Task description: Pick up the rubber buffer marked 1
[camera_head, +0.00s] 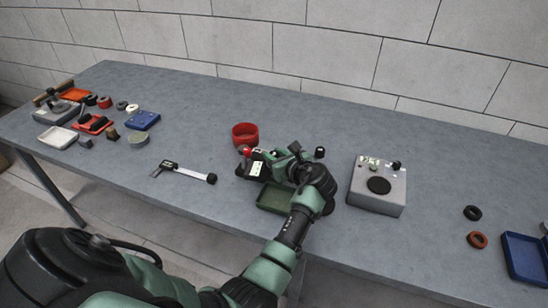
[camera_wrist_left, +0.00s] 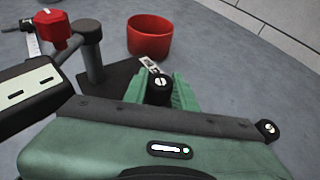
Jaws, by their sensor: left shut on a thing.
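My left gripper (camera_head: 282,160) is over the middle of the table, beyond the green tray. In the left wrist view its green fingers (camera_wrist_left: 160,92) are shut on a small black cylinder, the rubber buffer (camera_wrist_left: 159,84), with a white mark on its top that looks like a 1. Its lower part is hidden between the fingers. Another small black piece with a white mark (camera_wrist_left: 268,130) shows to the right of the gripper; it also shows in the head view (camera_head: 319,152). My right gripper is not in view.
A test stand with a red knob (camera_wrist_left: 52,30) is close left of the gripper. A red bowl (camera_head: 245,134) stands behind. A green tray (camera_head: 270,204), caliper (camera_head: 183,172) and grey box (camera_head: 377,200) are nearby. Rings (camera_head: 472,212) and a blue tray (camera_head: 525,260) are at right.

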